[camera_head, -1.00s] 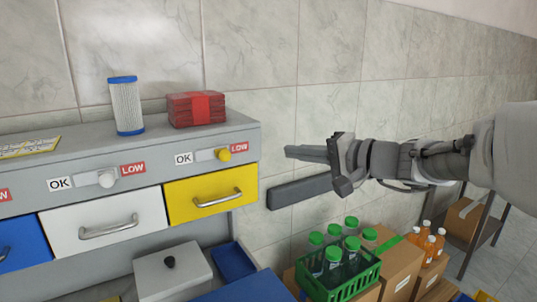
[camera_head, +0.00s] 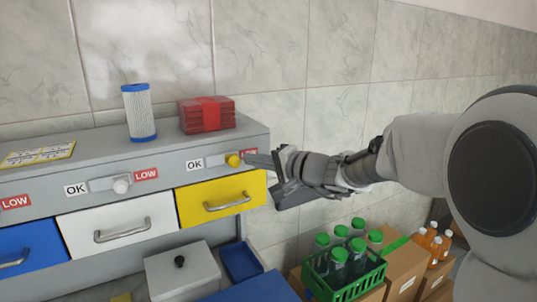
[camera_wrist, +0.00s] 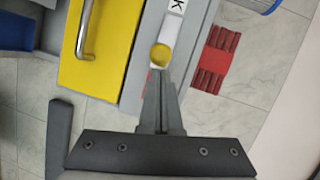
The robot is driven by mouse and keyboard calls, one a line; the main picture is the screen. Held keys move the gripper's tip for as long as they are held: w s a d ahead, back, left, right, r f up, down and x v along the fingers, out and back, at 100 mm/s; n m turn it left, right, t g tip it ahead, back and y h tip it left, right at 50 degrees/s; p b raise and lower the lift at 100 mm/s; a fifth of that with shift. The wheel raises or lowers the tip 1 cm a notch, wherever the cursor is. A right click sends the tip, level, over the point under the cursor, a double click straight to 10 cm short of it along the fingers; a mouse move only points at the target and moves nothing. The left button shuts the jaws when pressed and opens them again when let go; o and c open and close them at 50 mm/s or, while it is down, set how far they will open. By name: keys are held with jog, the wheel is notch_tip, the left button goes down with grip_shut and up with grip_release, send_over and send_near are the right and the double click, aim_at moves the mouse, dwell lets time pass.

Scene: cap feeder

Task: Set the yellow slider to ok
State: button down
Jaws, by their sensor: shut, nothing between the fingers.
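The yellow slider knob (camera_head: 234,160) sits at the LOW end of its slot, above the yellow drawer (camera_head: 222,199). The OK label (camera_head: 194,165) is at the slot's left end; the red LOW label (camera_head: 249,154) is at the right, partly hidden by my gripper. My gripper (camera_head: 250,159) is shut and empty, its fingertips close to the right side of the knob. In the wrist view the yellow knob (camera_wrist: 161,55) lies just beyond the tips of my gripper (camera_wrist: 160,72). I cannot tell whether they touch.
On the cabinet top stand a blue-capped filter (camera_head: 139,112) and red packs (camera_head: 207,114). A white slider knob (camera_head: 121,186) is further left. Below right are a green crate (camera_head: 345,284) of bottles and cardboard boxes (camera_head: 406,272). The wall behind is bare.

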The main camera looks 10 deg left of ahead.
aim_at(234, 161)
jog(key=shift+a+f, duration=0.1)
jog(key=shift+a, duration=0.05)
jog(key=shift+s+a+b, duration=0.75)
jog(key=shift+a+b, duration=0.15)
jog(key=shift+b, duration=0.15)
jog(key=shift+s+a+b, duration=0.7)
jog(key=shift+a+b, duration=0.2)
jog(key=shift+b, duration=0.15)
